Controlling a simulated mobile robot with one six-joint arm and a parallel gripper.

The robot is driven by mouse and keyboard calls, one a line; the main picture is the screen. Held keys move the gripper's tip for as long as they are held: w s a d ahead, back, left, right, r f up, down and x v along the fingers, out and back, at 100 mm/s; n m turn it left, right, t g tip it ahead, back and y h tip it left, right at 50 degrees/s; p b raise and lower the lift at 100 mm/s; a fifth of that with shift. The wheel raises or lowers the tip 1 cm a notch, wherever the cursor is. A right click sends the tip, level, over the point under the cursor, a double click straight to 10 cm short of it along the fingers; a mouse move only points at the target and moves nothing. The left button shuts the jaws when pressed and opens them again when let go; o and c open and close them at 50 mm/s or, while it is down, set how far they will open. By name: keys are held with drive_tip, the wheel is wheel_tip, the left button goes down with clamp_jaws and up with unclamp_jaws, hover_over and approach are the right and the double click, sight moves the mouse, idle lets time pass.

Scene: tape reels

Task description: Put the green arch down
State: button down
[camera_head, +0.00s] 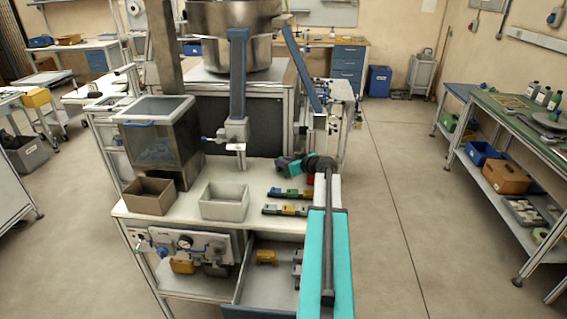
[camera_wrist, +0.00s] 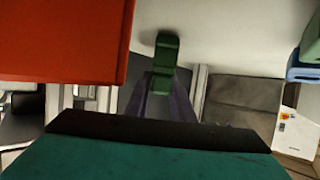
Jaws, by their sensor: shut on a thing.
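In the wrist view the green arch (camera_wrist: 166,52) is a small dark green piece in the upper middle. My gripper (camera_wrist: 165,88) is shut on it, with a dark finger on each side of its lower end. The pale bench top shows behind it; I cannot tell whether the arch touches it. In the head view my gripper (camera_head: 285,166) is over the right back part of the bench top (camera_head: 255,178). The arch is too small and too hidden there to make out.
A large red-orange thing (camera_wrist: 60,40) is close at the wrist view's upper left. Two rows of coloured pieces (camera_head: 290,193) (camera_head: 285,209) lie in front of my gripper. A grey bin (camera_head: 224,203) and brown bin (camera_head: 150,196) stand left. A drawer (camera_head: 240,288) is open below.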

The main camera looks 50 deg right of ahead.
drive_tip(key=shift+f, duration=0.1)
drive_tip(key=c, duration=1.5)
unclamp_jaws()
drive_tip(key=shift+c, duration=0.2)
drive_tip(key=shift+r, duration=0.2)
drive_tip(key=shift+s, duration=0.55)
drive_tip(key=b+v, duration=0.4)
drive_tip(key=v, duration=0.7)
drive_tip(key=shift+r, duration=0.2)
drive_tip(key=shift+w+a, duration=0.15)
